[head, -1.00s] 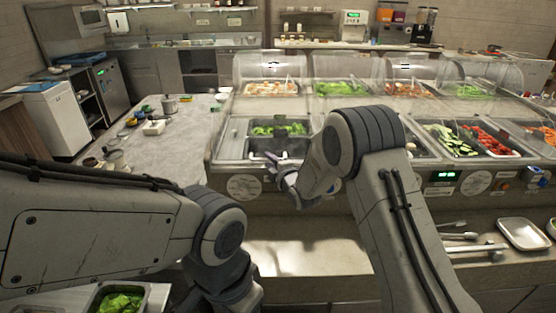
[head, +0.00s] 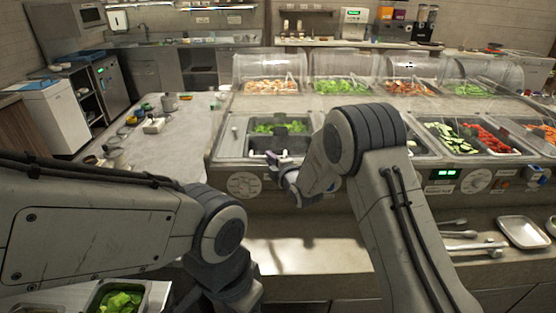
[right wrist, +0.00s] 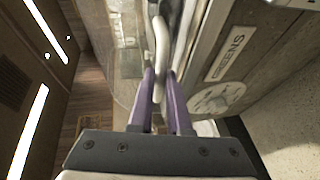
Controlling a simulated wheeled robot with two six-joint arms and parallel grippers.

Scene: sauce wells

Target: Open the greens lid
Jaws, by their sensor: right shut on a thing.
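The greens well (head: 262,142) is in the front counter in the head view, with chopped green leaves (head: 280,127) towards its back. My right gripper (head: 274,167) is at its front edge, partly hidden by my right forearm. In the right wrist view, the purple fingers of my right gripper (right wrist: 162,88) are closed around a pale curved handle (right wrist: 161,45). A clear sheet, seemingly the greens lid (right wrist: 128,92), shows beside the handle; its tilt is hard to tell. The "GREENS" label (right wrist: 229,52) is to the right.
Domed clear covers (head: 340,68) stand over food behind the front wells. Open vegetables (head: 450,138) lie to the right. Tongs (head: 462,234) and a white tray (head: 522,232) rest on the front ledge. A pan of greens (head: 118,300) is at lower left.

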